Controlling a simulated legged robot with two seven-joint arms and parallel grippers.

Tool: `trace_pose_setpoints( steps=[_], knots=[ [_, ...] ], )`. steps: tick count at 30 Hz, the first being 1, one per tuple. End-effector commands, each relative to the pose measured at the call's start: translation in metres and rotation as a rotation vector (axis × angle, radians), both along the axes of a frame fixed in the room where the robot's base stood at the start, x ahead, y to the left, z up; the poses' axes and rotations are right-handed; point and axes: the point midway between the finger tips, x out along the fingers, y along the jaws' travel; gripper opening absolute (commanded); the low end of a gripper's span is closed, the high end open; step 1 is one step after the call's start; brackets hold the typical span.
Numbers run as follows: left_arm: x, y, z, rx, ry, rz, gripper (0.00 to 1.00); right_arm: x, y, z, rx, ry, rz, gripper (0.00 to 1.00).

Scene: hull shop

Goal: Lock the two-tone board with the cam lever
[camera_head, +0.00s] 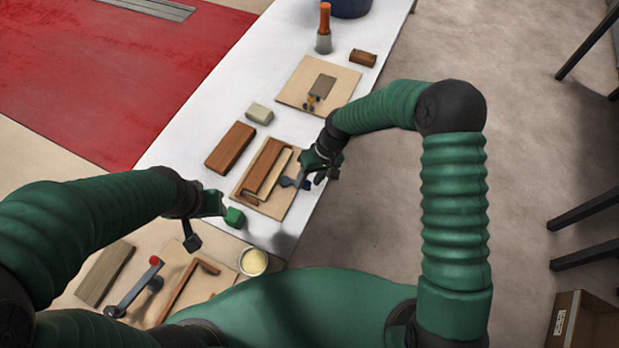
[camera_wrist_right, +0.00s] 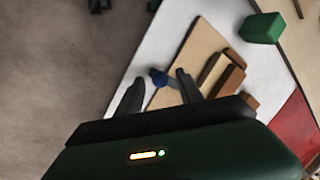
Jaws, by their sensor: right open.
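The two-tone board (camera_head: 266,170), brown with a cream strip, lies on a light wooden base (camera_head: 277,207) on the white table. A brown fence runs along its left and near sides. The cam lever (camera_head: 291,183), with a blue knob, is at its right side. In the right wrist view the blue knob (camera_wrist_right: 158,77) shows between the open fingers of my right gripper (camera_wrist_right: 158,90). In the head view my right gripper (camera_head: 309,182) is right beside the lever; contact cannot be told. My left gripper (camera_head: 204,222) looks open and empty, left of the green block (camera_head: 235,217).
A brown block (camera_head: 230,148) and a grey-green block (camera_head: 260,113) lie beyond the base. Another base (camera_head: 340,86) with a grey plate lies farther back. At the near left are a red-knobbed lever (camera_head: 137,284), a brown angle piece (camera_head: 184,286) and a round cup (camera_head: 253,262).

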Motion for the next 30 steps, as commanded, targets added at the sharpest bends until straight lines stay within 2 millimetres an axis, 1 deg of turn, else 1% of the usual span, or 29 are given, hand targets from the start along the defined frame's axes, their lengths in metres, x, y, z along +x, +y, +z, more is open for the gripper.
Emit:
trace_pose_setpoints(
  steps=[1, 9, 11, 30],
  knots=[
    [0.0, 0.0, 0.0, 0.0, 0.0, 0.0, 0.44, -0.0001, -0.0001, 0.0001, 0.0, 0.0, 0.0, 0.43],
    [0.0, 0.0, 0.0, 0.0, 0.0, 0.0, 0.44, -0.0002, -0.0002, 0.0004, 0.0, 0.001, 0.0, 0.07],
    [0.0, 0.0, 0.0, 0.0, 0.0, 0.0, 0.44, -0.0001, -0.0003, 0.0003, 0.0, 0.001, 0.0, 0.0],
    [0.0, 0.0, 0.0, 0.0, 0.0, 0.0, 0.44, 0.0002, -0.0006, 0.0005, 0.0, 0.0, -0.001, 0.0]
  ],
)
